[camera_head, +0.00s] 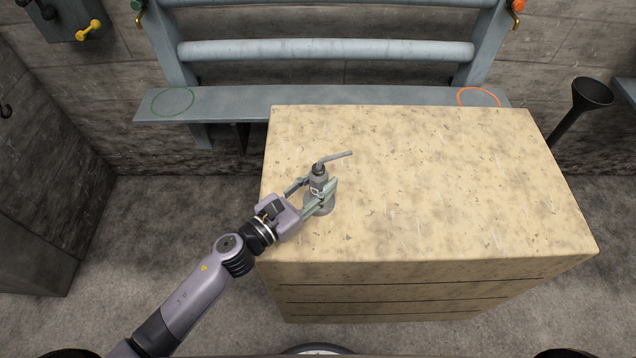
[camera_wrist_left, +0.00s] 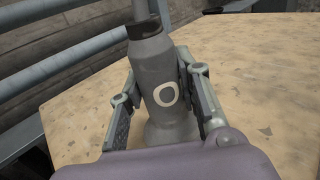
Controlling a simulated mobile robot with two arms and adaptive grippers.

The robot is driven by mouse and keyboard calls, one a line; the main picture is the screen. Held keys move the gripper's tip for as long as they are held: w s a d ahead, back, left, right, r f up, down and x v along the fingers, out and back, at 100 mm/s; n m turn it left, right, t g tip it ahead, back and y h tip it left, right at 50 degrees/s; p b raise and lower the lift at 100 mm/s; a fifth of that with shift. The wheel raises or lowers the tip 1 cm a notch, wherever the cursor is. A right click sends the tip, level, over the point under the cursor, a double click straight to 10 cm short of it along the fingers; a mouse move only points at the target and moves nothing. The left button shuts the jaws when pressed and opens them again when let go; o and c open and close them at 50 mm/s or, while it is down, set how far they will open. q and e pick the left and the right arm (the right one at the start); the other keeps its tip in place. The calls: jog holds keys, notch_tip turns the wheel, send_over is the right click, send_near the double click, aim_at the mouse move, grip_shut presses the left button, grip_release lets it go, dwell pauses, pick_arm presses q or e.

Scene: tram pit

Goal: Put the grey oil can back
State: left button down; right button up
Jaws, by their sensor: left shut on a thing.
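The grey oil can (camera_head: 319,205) stands upright at the left part of the wooden bench top (camera_head: 430,180), its thin spout pointing right and away. In the left wrist view the oil can (camera_wrist_left: 165,90) fills the middle, with a pale ring mark on its body and a dark collar. My left gripper (camera_head: 312,191) is shut on the oil can, one finger on each side of its body. The can's base appears to be on the bench top; I cannot tell whether it is slightly raised. My right gripper is not in view.
Behind the bench is a blue-grey shelf (camera_head: 235,98) with a green ring outline (camera_head: 173,101) at left and an orange ring outline (camera_head: 479,97) at right. A dark funnel (camera_head: 592,94) stands at right. Most of the bench top is clear.

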pick_arm(q)
jog(key=shift+f+b, duration=0.3)
jog(key=shift+b, duration=0.1)
jog(key=c, duration=1.2)
grip_release()
jog(key=shift+r, duration=0.1)
